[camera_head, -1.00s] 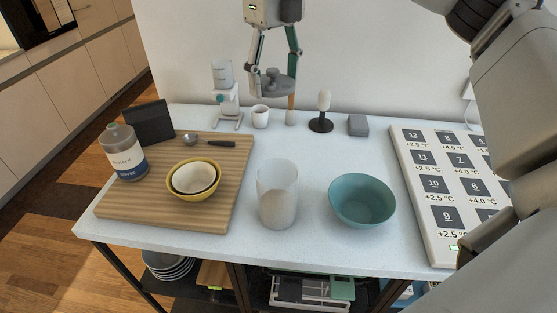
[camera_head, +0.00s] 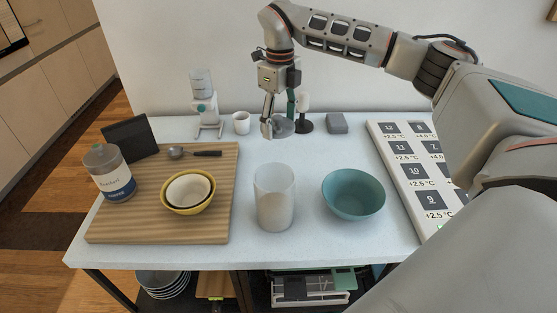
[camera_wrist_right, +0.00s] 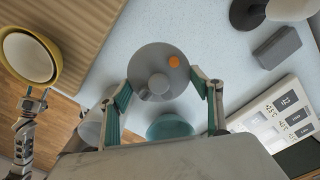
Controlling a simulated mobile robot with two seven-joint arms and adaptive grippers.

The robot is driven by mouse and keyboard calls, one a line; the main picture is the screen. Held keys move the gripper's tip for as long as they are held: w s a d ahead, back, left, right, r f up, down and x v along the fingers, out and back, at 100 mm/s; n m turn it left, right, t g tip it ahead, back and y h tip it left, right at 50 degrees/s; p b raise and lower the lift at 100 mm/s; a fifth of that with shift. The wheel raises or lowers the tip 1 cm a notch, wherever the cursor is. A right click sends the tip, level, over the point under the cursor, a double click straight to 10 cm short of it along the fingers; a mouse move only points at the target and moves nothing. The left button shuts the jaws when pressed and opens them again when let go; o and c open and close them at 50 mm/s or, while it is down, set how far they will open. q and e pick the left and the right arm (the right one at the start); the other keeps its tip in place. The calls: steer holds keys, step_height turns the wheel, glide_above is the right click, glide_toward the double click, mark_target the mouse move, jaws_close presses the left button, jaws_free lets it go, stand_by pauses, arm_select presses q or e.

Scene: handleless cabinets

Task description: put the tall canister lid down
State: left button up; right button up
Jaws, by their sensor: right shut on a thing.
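The tall canister lid (camera_head: 285,127) is a grey disc with a knob. In the right wrist view the lid (camera_wrist_right: 150,56) shows an orange spot. My right gripper (camera_head: 279,124) is shut on the lid, with a finger at each side. It is low over the back of the table; I cannot tell whether the lid touches the top. The frosted tall canister (camera_head: 274,198) stands open, nearer the front. My left gripper (camera_wrist_right: 36,105) shows small at the left of the right wrist view, its jaws unclear; it is outside the head view.
A teal bowl (camera_head: 353,195) stands right of the canister. A white cup (camera_head: 241,123), a dark-based stand (camera_head: 304,124) and a grey block (camera_head: 337,123) line the back. A wooden board (camera_head: 125,223) bears bowls and a jar. Bare tabletop lies between canister and back row.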

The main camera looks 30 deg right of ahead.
step_height(320, 180, down, 13)
steer(key=shift+f+p, duration=0.15)
steer(key=shift+p, duration=0.2)
steer(key=shift+f, duration=0.2)
steer(key=o, duration=1.1)
step_height(320, 180, up, 12)
steer(key=shift+r+b, duration=0.2)
steer(key=shift+b, duration=0.3)
steer(key=shift+s, duration=0.1)
